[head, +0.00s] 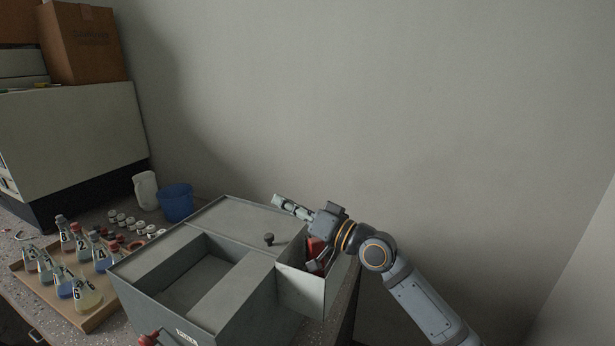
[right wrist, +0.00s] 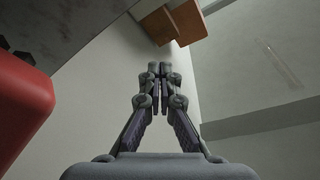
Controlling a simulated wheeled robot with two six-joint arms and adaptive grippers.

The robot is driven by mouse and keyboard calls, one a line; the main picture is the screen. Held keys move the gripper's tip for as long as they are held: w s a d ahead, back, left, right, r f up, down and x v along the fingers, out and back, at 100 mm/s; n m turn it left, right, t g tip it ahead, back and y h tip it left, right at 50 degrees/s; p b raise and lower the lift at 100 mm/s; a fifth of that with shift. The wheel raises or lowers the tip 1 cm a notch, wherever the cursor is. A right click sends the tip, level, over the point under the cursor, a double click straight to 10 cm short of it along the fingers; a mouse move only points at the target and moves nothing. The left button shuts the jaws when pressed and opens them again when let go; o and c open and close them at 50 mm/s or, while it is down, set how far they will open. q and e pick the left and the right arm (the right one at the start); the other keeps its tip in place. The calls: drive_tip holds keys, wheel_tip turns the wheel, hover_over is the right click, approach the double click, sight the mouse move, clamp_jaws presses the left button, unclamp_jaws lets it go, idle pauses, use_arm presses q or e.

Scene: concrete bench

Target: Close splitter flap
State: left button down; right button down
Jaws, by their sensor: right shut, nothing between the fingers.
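The splitter appears to be the grey metal box (head: 155,270) on the bench, with a wide open bay at the front. A thin light-grey panel (head: 302,290), possibly the flap, stands at its right end; I cannot tell its hinge side. A red part (head: 316,248) shows behind this panel, beside my gripper; a large red part also fills the left edge of the wrist view (right wrist: 22,108). My right gripper (head: 277,203) is shut and empty, pointing left above the back right of the box. Its closed fingertips show in the wrist view (right wrist: 160,72). My left gripper is out of view.
A black knob (head: 268,239) stands on the box top. A red knob (head: 149,339) sticks out at its front. To the left are a wooden tray (head: 92,322) of numbered flasks, a blue cup (head: 175,203) and a white jug (head: 146,190). The wall is behind.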

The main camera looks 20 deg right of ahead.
drive_tip(key=shift+r, duration=0.15)
wheel_tip(320, 180, up, 10)
idle(0.5)
